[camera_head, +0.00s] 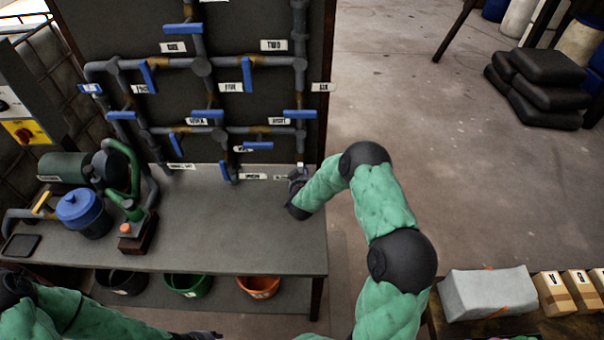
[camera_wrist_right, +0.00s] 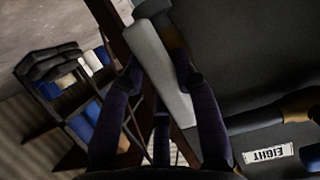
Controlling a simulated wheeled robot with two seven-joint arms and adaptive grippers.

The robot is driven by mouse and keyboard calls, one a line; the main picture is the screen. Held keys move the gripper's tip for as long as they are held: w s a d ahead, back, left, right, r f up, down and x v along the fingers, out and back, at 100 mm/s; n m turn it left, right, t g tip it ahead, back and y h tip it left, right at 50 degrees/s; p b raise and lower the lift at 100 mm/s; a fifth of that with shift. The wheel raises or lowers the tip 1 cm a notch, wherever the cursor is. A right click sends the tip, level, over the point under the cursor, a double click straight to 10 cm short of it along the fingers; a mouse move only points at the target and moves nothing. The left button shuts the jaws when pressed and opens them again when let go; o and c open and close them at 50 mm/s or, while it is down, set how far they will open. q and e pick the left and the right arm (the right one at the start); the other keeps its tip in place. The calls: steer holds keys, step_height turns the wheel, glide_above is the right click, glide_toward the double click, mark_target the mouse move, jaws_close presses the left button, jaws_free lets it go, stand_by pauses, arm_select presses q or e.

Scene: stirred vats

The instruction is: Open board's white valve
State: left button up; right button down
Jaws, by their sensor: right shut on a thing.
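The board (camera_head: 245,110) stands at the back of the grey bench and carries grey pipes with several blue valve handles. My right gripper (camera_head: 297,180) is at the board's lower right corner, small and partly hidden by its own wrist. A small pale bit of the white valve (camera_head: 301,165) shows just above it. In the right wrist view the white valve's long handle (camera_wrist_right: 172,98) lies slanted between the two fingers of my right gripper (camera_wrist_right: 158,68), which are shut on it. My left gripper (camera_head: 200,335) is barely visible at the bottom edge; its jaws cannot be made out.
A blue-lidded pot (camera_head: 82,210) and a green device (camera_head: 130,190) stand on the bench's left. Bins, including an orange one (camera_head: 258,287), sit below. A grey block (camera_head: 487,293) and boxes lie lower right.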

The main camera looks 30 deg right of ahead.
steer(key=c, duration=0.9)
jaws_free()
steer(key=v, duration=1.2)
steer(key=shift+f, duration=0.1)
